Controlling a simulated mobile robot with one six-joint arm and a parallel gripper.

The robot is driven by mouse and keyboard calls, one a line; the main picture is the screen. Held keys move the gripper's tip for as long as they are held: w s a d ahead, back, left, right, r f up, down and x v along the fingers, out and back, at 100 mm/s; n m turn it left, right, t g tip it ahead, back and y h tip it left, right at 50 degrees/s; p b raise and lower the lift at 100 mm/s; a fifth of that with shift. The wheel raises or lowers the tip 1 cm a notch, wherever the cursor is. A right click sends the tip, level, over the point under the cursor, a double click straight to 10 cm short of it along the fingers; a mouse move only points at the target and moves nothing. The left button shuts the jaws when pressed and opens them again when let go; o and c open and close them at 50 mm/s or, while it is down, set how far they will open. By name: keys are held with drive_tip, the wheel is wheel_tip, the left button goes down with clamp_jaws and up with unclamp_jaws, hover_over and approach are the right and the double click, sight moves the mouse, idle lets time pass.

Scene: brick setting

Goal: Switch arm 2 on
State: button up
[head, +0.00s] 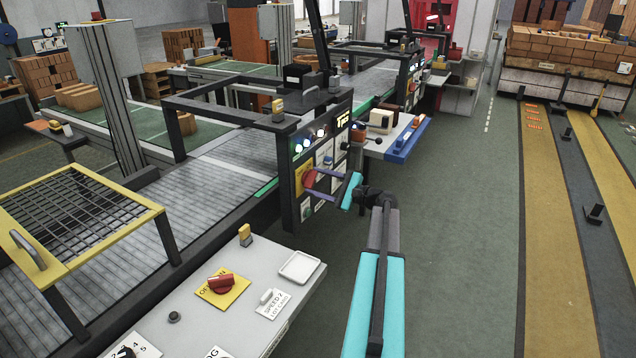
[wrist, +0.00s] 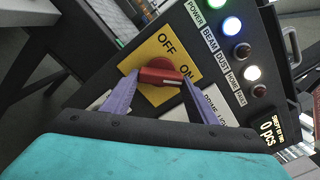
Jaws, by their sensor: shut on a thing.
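A red rotary switch (wrist: 160,76) sits on a yellow plate (wrist: 157,50) lettered OFF and ON, on a dark control panel (wrist: 95,70). In the wrist view its right end lies close to the ON lettering. My gripper (wrist: 158,92) has its two purple fingers on either side of the switch, shut on it. In the head view my gripper (head: 318,180) reaches the panel's front from the right, at the red switch (head: 309,178). The fingers partly hide the switch there. No "arm 2" label is readable.
Panel lamps (wrist: 231,26) glow green, blue and white; others are dark. A near bench (head: 170,320) carries another red knob (head: 221,282) on a yellow plate and a white tray (head: 299,267). Green floor (head: 460,250) to the right is clear.

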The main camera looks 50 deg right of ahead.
drive_tip(key=o, duration=1)
drive_tip(key=shift+o, duration=0.2)
drive_tip(key=shift+s, duration=0.1)
drive_tip(key=b+v, duration=0.2)
drive_tip(key=v, duration=1.1)
drive_tip(key=shift+s, duration=0.35)
drive_tip(key=shift+s+f, duration=0.1)
